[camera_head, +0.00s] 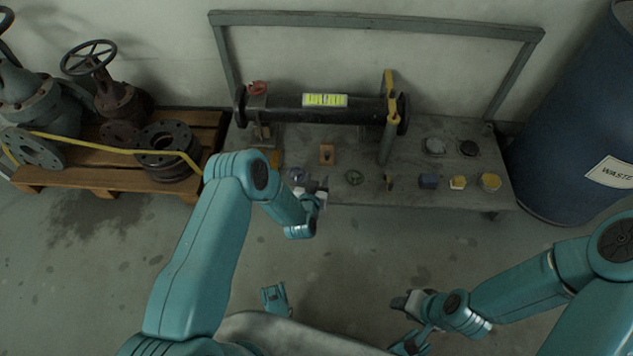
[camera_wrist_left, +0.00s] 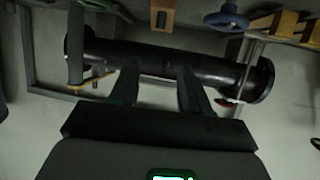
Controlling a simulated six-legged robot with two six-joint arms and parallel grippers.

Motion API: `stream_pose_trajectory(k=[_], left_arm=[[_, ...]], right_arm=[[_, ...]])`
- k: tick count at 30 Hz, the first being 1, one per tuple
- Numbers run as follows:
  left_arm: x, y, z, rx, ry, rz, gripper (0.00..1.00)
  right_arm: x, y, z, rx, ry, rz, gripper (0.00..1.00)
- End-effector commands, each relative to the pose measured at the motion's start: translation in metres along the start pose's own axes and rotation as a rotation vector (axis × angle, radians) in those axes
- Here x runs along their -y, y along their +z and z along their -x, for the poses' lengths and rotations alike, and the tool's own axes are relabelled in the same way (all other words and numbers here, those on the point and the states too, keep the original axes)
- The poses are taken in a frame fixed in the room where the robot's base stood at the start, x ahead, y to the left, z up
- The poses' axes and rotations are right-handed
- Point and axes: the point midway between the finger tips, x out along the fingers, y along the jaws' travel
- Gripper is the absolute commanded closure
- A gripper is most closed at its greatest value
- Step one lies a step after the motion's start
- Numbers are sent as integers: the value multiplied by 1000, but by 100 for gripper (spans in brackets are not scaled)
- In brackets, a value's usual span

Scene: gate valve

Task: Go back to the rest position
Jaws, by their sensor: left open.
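My left gripper (camera_head: 317,188) is at the front edge of the workbench (camera_head: 420,198) in the head view, near a small blue handwheel (camera_head: 298,174). In the left wrist view its two dark fingers (camera_wrist_left: 160,82) are spread apart with nothing between them. The black pipe (camera_head: 360,113) with end flanges lies along the bench; in the left wrist view the pipe (camera_wrist_left: 150,62) shows beyond the fingers. My right gripper (camera_head: 402,318) is low over the floor at lower right, away from the bench. Its jaw opening is not clear.
A pallet (camera_head: 95,178) with rusty valves and flanges stands at left. A blue waste drum (camera_head: 570,120) stands at right. A grey frame (camera_head: 380,20) rises behind the bench. Small parts, including a wooden block (camera_head: 327,154) and grey handwheel (camera_head: 354,177), sit along the bench front.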

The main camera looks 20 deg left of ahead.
Motion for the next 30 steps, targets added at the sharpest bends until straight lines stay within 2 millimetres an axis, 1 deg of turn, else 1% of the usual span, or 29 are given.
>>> stream_pose_trajectory(k=[16, 17, 19, 20, 21, 23, 24, 25, 26, 29, 30], left_arm=[[1, -2, -2, -2, -1, 0, 53], [2, -5, -3, -7, -3, 1, 53], [8, -19, -6, -28, -12, 2, 53], [12, -29, -7, -41, -18, 3, 53], [18, -44, -6, -54, -24, 4, 53], [26, -60, 5, -42, -20, 3, 53], [28, -62, 17, -2, -3, 6, 53], [28, -61, 27, 41, 15, 14, 53], [27, -57, 39, 89, 34, 24, 53], [20, -35, 88, 288, 104, 75, 53], [15, -22, 112, 379, 131, 100, 53]], right_arm=[[0, 0, 0, 0, 0, 0, 57], [0, 0, 0, 0, 0, 0, 57], [0, 0, 0, 0, 0, 0, 57], [0, 0, 0, 0, 0, 0, 57], [0, 0, 0, 0, 0, 0, 57], [0, 0, 0, 0, 0, 0, 57], [0, 0, 0, 0, 0, 0, 57], [0, 0, 0, 0, 0, 0, 57], [0, 0, 0, 0, 0, 0, 57], [0, 0, 0, 0, 0, 0, 57], [0, 0, 0, 0, 0, 0, 57]])
